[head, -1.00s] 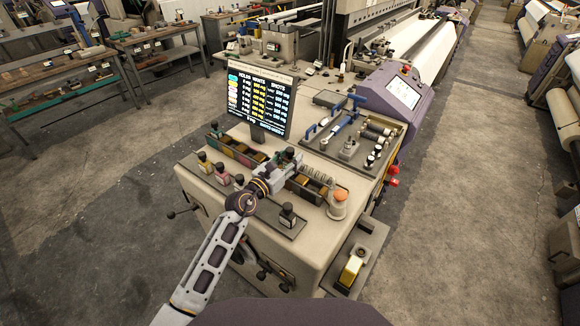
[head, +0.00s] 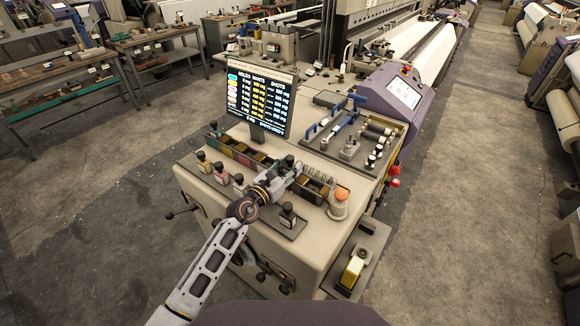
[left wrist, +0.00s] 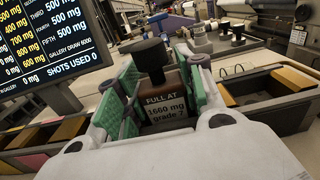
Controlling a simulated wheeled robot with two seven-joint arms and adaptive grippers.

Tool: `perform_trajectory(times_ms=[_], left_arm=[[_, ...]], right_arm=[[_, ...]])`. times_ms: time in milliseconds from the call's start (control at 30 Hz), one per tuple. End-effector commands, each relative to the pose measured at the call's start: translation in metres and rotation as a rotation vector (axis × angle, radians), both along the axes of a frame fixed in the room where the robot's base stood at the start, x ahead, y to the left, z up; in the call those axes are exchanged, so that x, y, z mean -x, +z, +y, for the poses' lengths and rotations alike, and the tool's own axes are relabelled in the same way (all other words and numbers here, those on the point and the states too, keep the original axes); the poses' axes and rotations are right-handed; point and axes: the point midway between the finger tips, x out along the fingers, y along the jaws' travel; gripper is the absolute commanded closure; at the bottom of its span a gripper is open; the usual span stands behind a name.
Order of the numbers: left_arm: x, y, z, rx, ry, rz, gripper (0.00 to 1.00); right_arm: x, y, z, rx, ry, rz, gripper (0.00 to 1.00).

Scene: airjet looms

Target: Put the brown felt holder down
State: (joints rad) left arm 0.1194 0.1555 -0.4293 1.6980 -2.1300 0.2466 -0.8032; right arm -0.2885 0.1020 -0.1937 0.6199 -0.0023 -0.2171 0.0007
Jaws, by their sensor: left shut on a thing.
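My left gripper (head: 286,170) is over the console top, between the two runs of compartments. In the left wrist view the left gripper (left wrist: 155,98) has green pads closed on both sides of the brown felt holder (left wrist: 163,103). The holder has a black knob on top and a label reading "FULL AT 1660 mg grade 7". It stands about upright between the fingers. Its underside is hidden, so I cannot tell whether it touches a surface. My right gripper is in neither view.
A screen (head: 258,97) stands behind the compartments. Holders in green-yellow (head: 201,160) and pink (head: 220,173) stand at the left front. A dark-knobbed holder (head: 288,214) stands on the front tray. An orange-topped jar (head: 338,205) is at the right. Open compartments (head: 318,188) lie right of the gripper.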

Motion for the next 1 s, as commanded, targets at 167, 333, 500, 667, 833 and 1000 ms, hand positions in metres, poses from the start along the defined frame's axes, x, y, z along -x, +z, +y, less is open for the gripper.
perform_trajectory(times_ms=[167, 333, 500, 667, 833, 1000], left_arm=[[-0.0001, -0.0033, 0.0000, 0.001, 0.000, -0.001, 0.89], [-0.0001, -0.0059, 0.0000, 0.000, 0.000, 0.000, 0.89], [0.0001, -0.0068, 0.0000, -0.001, -0.001, 0.002, 0.53], [0.0006, -0.0076, -0.0005, -0.002, -0.002, 0.002, 0.41], [0.0011, -0.0084, -0.0012, -0.002, -0.003, 0.005, 0.41], [0.0015, -0.0078, -0.0016, -0.003, -0.004, 0.005, 0.41]], right_arm=[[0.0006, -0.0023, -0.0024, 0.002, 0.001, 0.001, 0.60], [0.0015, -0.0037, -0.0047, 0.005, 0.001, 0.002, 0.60], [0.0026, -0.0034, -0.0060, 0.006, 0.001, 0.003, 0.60], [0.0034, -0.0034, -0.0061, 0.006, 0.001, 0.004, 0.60], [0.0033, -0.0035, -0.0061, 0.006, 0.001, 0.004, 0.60], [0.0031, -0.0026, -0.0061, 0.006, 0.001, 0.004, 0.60]])
